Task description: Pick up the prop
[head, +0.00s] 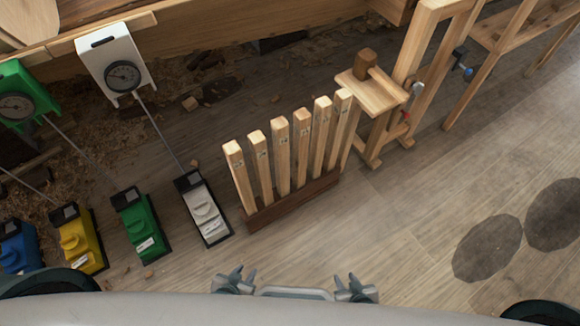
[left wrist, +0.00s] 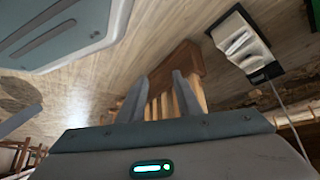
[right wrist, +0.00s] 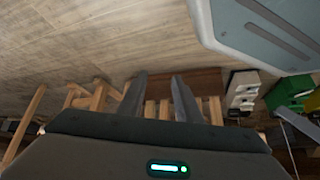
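Several upright pale wooden props stand in a row in a dark wooden rack (head: 292,203) in the middle of the head view. The nearest prop (head: 240,178) is at the row's left end; small marks show near the tops. I cannot tell which one the task means. My left gripper (head: 236,278) and right gripper (head: 354,287) are low in the head view, below the rack and apart from it. In the left wrist view the left gripper (left wrist: 160,97) is open and empty. In the right wrist view the right gripper (right wrist: 158,98) is open and empty.
A wooden stand (head: 375,92) with a block on top is right of the rack. White (head: 205,215), green (head: 137,225), yellow (head: 79,240) and blue (head: 18,248) devices with rods stand left. Shavings litter the floor behind.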

